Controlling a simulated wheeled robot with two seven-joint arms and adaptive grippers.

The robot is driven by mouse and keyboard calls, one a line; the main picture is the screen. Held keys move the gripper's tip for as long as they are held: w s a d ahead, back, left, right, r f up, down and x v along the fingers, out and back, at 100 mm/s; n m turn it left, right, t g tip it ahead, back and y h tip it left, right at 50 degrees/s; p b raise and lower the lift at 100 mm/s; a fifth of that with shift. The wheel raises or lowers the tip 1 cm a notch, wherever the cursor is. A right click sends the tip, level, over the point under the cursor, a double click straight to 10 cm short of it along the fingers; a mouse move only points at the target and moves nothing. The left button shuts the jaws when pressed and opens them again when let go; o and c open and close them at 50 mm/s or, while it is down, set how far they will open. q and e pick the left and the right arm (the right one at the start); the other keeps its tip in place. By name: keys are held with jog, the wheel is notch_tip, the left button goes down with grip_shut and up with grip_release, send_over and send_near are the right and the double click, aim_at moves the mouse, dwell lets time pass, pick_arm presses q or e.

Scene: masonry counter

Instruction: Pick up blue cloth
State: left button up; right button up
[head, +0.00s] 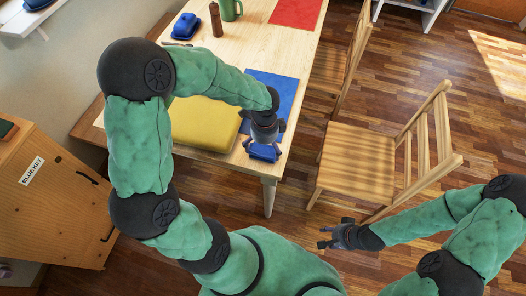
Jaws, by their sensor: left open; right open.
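A small blue folded item, which looks like the blue cloth (263,153), lies at the front right corner of the wooden table (165,62). My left gripper (265,138) is open and points down right at the blue cloth, hiding its far side. I cannot tell whether the fingers touch it. My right gripper (326,236) is open and empty, low at the right, in front of the chair and away from the table.
A flat blue mat (281,88) and a yellow pad (207,124) lie near my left gripper. Further back are a blue lidded dish (185,26), a brown mill (216,20), a green mug (229,9) and a red mat (296,12). A wooden chair (357,163) stands right of the table.

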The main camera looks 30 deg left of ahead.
aim_at(263, 150)
pick_arm(q)
jog(key=f+b, duration=0.1)
jog(key=f, duration=0.1)
jog(key=f+b, duration=0.1)
jog(key=f, duration=0.2)
jog(key=shift+s+a+b, duration=0.1)
jog(key=shift+a+b, duration=0.1)
jog(key=shift+b, duration=0.1)
jog(key=c, duration=0.8)
jog(key=shift+r, duration=0.25)
jog(key=shift+r+p, duration=0.2)
jog(key=shift+p, duration=0.1)
notch_tip(263, 150, up, 3)
jog(key=shift+s+r+p, duration=0.1)
jog(key=shift+p, duration=0.9)
jog(key=s+d+r+p, duration=0.5)
jog(key=s+d+r, duration=0.2)
jog(key=s+r, duration=0.2)
jog(key=s, duration=0.2)
jog(key=shift+s+d, duration=0.15)
jog(key=shift+s, duration=0.25)
